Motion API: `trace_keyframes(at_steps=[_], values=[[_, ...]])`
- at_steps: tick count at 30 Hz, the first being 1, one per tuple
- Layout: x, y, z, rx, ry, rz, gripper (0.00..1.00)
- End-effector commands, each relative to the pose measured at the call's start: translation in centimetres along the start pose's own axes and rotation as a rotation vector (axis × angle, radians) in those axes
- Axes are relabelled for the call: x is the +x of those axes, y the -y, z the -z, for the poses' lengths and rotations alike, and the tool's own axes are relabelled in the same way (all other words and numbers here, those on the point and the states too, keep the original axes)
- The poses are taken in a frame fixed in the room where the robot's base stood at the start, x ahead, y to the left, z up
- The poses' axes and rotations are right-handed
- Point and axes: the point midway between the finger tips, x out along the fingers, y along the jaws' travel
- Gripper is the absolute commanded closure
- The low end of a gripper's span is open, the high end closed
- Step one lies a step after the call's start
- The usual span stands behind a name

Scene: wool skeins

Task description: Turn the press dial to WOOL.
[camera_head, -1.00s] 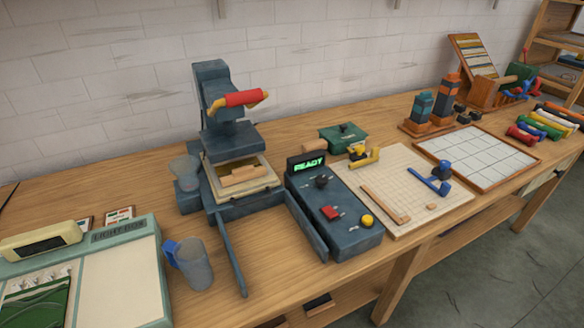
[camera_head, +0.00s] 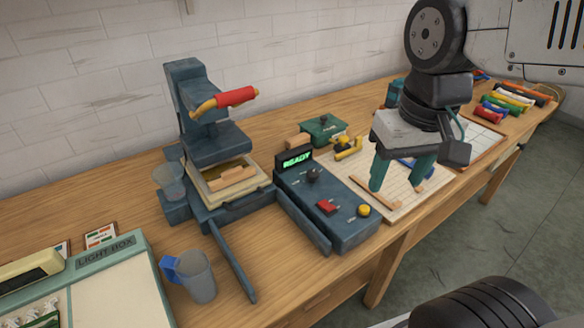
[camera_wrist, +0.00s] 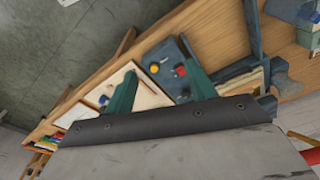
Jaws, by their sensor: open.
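The press dial looks to be the black knob (camera_head: 313,175) on the dark blue control box (camera_head: 340,231), just below its green READY display (camera_head: 297,160). Its marks, WOOL included, are too small to read, so its setting cannot be told. My gripper (camera_head: 398,186) hangs fingers-down to the right of the box, over the cutting board (camera_head: 411,209). It is open, with nothing between its green fingers, and apart from the dial. In the wrist view the two fingers (camera_wrist: 160,68) stand wide apart, with the control box (camera_wrist: 158,48) beyond them.
A red switch (camera_head: 327,206) and a yellow button (camera_head: 363,211) share the box. The press (camera_head: 207,136) with its red handle (camera_head: 235,96) stands left of it. A yellow tool (camera_head: 348,147) and a green tin (camera_head: 326,130) lie behind. A mug (camera_head: 199,281) stands front left.

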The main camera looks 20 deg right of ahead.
Motion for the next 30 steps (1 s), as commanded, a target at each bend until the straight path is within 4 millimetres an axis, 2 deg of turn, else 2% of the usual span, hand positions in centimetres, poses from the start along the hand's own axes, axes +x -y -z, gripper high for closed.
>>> trace_keyframes(at_steps=[5, 8, 12, 15, 18, 21, 25, 30], values=[[1.4, 1.2, 7.3, 0.133, 0.038, -0.004, 0.44], [3.1, 1.9, 11.6, 0.216, 0.053, -0.008, 0.44], [6.5, 3.1, 17.2, 0.33, 0.073, -0.015, 0.44], [9.2, 3.9, 20.5, 0.401, 0.084, -0.021, 0.44], [11.6, 4.4, 22.9, 0.457, 0.092, -0.027, 0.44], [13.3, 4.8, 24.4, 0.496, 0.096, -0.03, 0.44], [14.6, 5.1, 25.2, 0.52, 0.099, -0.032, 0.44], [16.6, 5.1, 25.1, 0.525, 0.101, -0.033, 0.44]])
